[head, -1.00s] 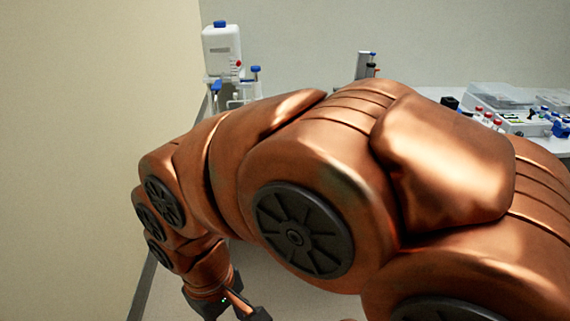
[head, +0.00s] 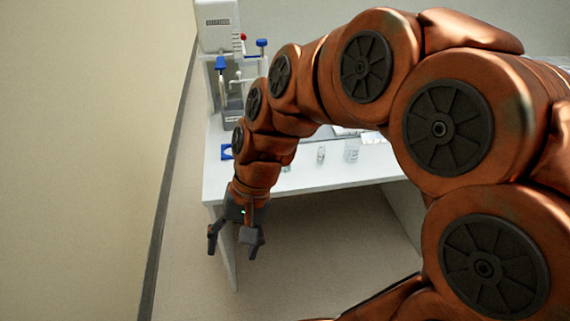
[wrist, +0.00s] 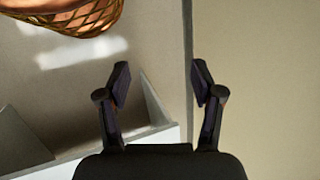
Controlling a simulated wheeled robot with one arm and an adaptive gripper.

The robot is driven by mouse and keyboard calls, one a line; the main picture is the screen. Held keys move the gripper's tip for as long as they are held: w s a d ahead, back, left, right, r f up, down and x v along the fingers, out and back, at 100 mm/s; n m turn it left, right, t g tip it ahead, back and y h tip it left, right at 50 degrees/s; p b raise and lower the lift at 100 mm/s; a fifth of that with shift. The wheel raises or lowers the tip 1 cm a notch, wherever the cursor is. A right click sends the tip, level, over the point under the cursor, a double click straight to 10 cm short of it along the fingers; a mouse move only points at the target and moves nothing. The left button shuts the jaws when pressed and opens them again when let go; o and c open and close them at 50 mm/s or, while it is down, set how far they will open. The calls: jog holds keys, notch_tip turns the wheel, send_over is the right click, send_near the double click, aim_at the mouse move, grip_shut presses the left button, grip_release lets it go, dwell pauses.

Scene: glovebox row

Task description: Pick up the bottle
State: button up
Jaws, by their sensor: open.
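I cannot tell which item is the task's bottle. A clear glass container (head: 352,149) and a smaller clear one (head: 321,154) stand on the white bench, partly framed by my arm. My gripper (head: 233,243) hangs pointing down in front of the bench's left front corner, below the bench top and over the floor. Its two fingers are apart and empty.
The white bench (head: 330,177) has a side panel under its left end and open space beneath. Blue-knobbed apparatus (head: 230,85) stands at its back left. A beige wall (head: 80,150) runs close on the left. Floor in front is clear.

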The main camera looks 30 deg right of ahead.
jog(key=w+d+f+m+t+y+b, duration=0.15)
jog(key=w+d+m, duration=0.25)
jog(key=w, duration=0.4)
jog(key=w+d+f+m+t+y+b, duration=0.1)
jog(key=w+d+m+t+y+b, duration=0.15)
jog(key=w+d+m, duration=0.35)
jog(key=w+d+f+m+t+y+b, duration=0.1)
jog(key=w+f+m+t, duration=0.15)
jog(key=w, duration=0.65)
jog(key=w+d+f+m+t+h+b, duration=0.1)
jog(key=w+d+f+m+t+h, duration=0.15)
jog(key=d+m, duration=0.45)
jog(key=w+d+f+m+t+h+b, duration=0.1)
jog(key=w+d+f+m+t, duration=0.15)
jog(key=d, duration=0.75)
jog(key=w+d+f+m+t+h+b, duration=0.15)
jog(key=d+f+m, duration=0.25)
jog(key=d, duration=0.5)
jog(key=shift+r+p+x, duration=0.15)
jog(key=shift+p+x, duration=0.1)
jog(key=shift+x, duration=1.5)
jog(key=shift+r+p+x, duration=0.15)
jog(key=shift+p+x, duration=0.05)
jog(key=shift+x, duration=1.5)
jog(key=shift+w+a, duration=0.1)
grip_shut()
